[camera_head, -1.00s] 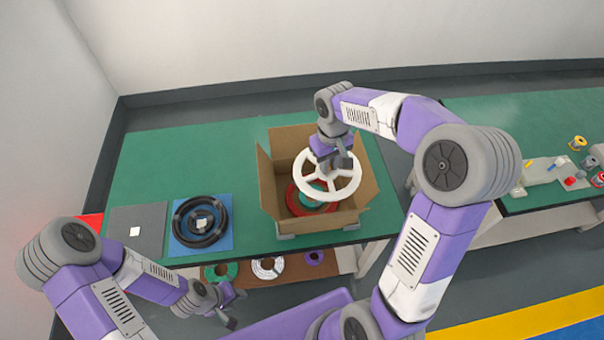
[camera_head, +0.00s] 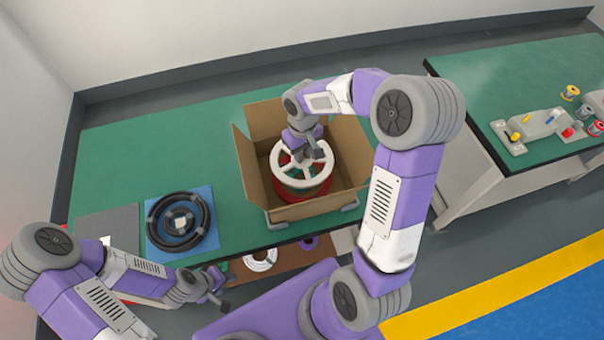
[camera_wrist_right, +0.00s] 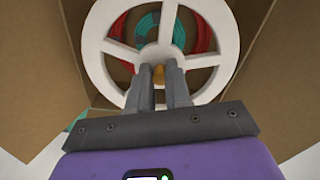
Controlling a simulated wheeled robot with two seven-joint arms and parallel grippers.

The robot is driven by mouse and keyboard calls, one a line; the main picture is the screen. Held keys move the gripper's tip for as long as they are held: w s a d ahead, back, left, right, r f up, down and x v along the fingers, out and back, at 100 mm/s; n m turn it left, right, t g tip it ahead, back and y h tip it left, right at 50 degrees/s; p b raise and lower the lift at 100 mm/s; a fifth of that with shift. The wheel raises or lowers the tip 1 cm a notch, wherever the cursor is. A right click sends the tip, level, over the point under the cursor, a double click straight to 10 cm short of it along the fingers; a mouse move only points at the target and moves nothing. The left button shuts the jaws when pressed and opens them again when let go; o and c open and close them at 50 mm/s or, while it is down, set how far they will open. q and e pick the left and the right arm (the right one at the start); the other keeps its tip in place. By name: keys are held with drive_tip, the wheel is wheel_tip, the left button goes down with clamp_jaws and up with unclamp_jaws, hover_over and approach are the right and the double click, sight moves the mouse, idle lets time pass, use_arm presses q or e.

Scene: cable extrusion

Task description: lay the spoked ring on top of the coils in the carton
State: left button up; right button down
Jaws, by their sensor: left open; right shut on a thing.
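The white spoked ring (camera_head: 279,165) is held by my right gripper (camera_head: 305,155) inside the open carton (camera_head: 250,184). In the right wrist view the fingers (camera_wrist_right: 162,85) are shut at the ring's hub, and the ring (camera_wrist_right: 105,50) spans most of the carton's width. A red coil (camera_head: 285,192) and a green coil lie below the ring. I cannot tell whether the ring touches the coils. My left gripper (camera_head: 218,290) is open and empty by the table's front edge.
A black coil (camera_head: 205,228) lies on a blue mat (camera_head: 160,246) left of the carton, beside a grey mat (camera_head: 118,220). A white coil (camera_head: 260,261) lies on a lower shelf. A second green table (camera_head: 540,75) with spools stands right. The carton's flaps stand open.

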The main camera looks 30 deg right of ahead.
sight(302, 168)
wheel_tip(302, 168, down, 8)
drive_tip(key=shift+w+b, duration=0.1)
drive_tip(key=shift+b, duration=0.7)
drive_tip(key=shift+f+b, duration=0.6)
drive_tip(key=c, duration=1.1)
unclamp_jaws()
drive_tip(key=shift+o, duration=0.2)
drive_tip(key=shift+r, duration=0.1)
drive_tip(key=shift+r+p, duration=0.25)
drive_tip(key=shift+p, duration=0.1)
wheel_tip(302, 168, up, 13)
drive_tip(key=p, duration=0.3)
drive_tip(key=shift+f, duration=0.15)
